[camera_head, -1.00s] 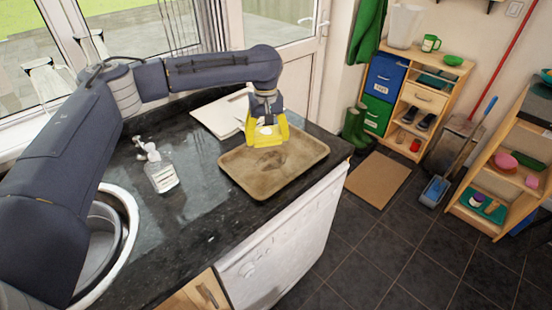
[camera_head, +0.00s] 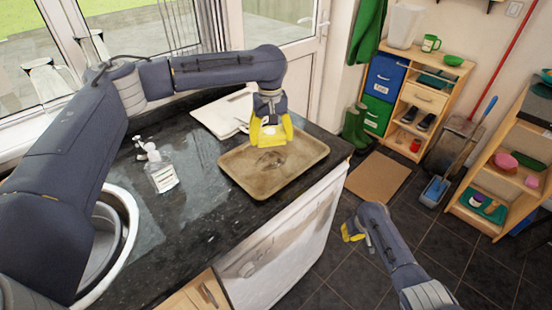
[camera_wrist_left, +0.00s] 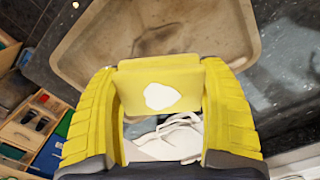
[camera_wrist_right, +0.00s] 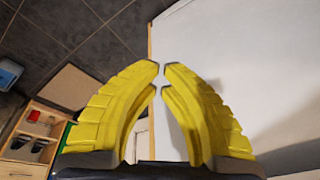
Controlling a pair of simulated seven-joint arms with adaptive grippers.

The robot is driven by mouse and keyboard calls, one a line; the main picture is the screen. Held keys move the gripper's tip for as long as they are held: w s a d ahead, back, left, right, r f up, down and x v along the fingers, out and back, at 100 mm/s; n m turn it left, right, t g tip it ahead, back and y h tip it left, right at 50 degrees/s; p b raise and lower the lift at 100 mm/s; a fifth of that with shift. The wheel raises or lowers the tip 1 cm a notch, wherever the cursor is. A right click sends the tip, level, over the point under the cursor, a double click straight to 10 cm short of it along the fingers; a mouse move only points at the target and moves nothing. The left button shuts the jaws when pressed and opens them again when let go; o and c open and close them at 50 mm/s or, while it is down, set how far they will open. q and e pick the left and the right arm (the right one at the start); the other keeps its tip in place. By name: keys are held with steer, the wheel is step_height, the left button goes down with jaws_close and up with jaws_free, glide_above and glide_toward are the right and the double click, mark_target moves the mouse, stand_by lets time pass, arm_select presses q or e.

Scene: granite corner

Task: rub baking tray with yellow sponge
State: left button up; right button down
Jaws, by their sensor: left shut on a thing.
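The brown baking tray (camera_head: 258,181) lies on the dark granite counter near its right end, with a darker smudge in its middle. My left gripper (camera_head: 270,137) is over the tray's back part, shut on the yellow sponge (camera_wrist_left: 150,68). The sponge has a white blob on its face and sits between the fingers in the left wrist view; I cannot tell whether it touches the tray. My right gripper (camera_head: 352,231) is out past the counter's front edge, above the floor. In the right wrist view its fingertips (camera_wrist_right: 161,69) nearly meet with nothing between them.
A clear pump bottle (camera_head: 160,168) stands left of the tray. A pale board (camera_head: 215,118) lies behind it. A round sink (camera_head: 128,215) is at the left. A white appliance front (camera_head: 285,250) is below the counter. Shelves (camera_head: 425,85) stand at the back right.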

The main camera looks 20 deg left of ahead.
steer(key=w+a+r+n, duration=0.15)
steer(key=w+r, duration=0.35)
steer(key=r, duration=0.8)
steer(key=w+a+r+n, duration=0.15)
steer(key=w+r, duration=0.25)
steer(key=r, duration=0.8)
steer(key=w+a+r+n, duration=0.15)
steer(key=w+r, duration=0.35)
steer(key=r, duration=0.8)
steer(key=s+a+r+n, duration=0.1)
steer(key=a, duration=0.1)
steer(key=s+a+r+n, duration=0.1)
steer(key=a, duration=0.2)
steer(key=s+a+r+n, duration=0.1)
steer(key=a, duration=0.2)
steer(key=shift+s+a+r+n+h, duration=0.15)
steer(key=shift+s+r+n+h, duration=0.1)
steer(key=shift+s+r+h, duration=0.15)
steer(key=s+a+n, duration=0.2)
steer(key=s+a+n+g, duration=0.1)
steer(key=s+a, duration=0.2)
steer(key=s+a+r+n+h, duration=0.1)
steer(key=s+a+n, duration=0.1)
steer(key=a, duration=0.1)
steer(key=shift+s+a+n+g, duration=0.1)
steer(key=shift+s+n+g, duration=0.2)
steer(key=shift+g, duration=0.1)
steer(key=shift+f, duration=2.05)
steer(key=shift+f, duration=1.5)
steer(key=shift+r, duration=3)
